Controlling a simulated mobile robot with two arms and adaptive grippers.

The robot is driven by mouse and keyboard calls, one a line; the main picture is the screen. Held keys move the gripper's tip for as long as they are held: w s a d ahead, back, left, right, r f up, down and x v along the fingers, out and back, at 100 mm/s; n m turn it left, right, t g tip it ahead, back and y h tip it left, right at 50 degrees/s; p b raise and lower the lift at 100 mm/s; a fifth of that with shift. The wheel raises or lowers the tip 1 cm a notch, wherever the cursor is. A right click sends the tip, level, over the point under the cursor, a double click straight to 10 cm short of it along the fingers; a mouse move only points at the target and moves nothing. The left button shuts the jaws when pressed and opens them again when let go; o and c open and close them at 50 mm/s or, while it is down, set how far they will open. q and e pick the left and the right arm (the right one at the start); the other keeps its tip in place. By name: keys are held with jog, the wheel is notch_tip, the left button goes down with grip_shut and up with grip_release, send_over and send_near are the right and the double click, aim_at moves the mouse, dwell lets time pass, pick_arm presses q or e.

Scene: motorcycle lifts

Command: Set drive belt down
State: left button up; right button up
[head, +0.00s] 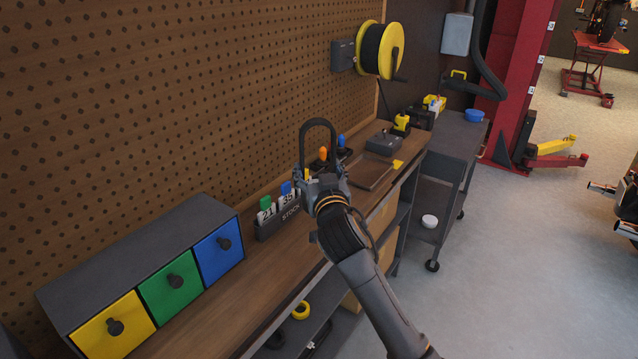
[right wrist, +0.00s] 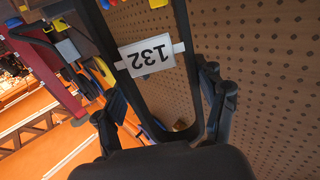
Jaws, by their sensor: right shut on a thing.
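The drive belt (head: 318,123) is a black loop standing upright above my right gripper (head: 322,180) in the head view. My right gripper is shut on its lower part, over the wooden workbench (head: 212,312). In the right wrist view the belt (right wrist: 186,60) fills the middle as a long dark loop. The gripper fingers show at either side there, and the exact grip is partly hidden. My left gripper is not in view.
A dark STOCK holder (head: 268,228) with numbered cards stands just left of the gripper. A drawer unit (head: 140,262) is farther left. A brown tray (head: 372,174) and a dark box (head: 384,142) lie beyond it. The front bench strip is clear.

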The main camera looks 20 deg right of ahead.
jog(key=f, duration=0.3)
jog(key=shift+w+d+f, duration=0.15)
jog(key=shift+w+d, duration=0.1)
jog(key=shift+w, duration=0.15)
jog(key=shift+f, duration=0.45)
jog(key=o, duration=1.3)
jog(key=shift+f, duration=0.1)
jog(key=shift+r, duration=0.2)
jog(key=s, duration=0.4)
jog(key=s+a, duration=0.1)
jog(key=s, duration=0.3)
jog(key=s+b, duration=0.1)
jog(key=s, duration=0.3)
jog(key=shift+a, duration=0.25)
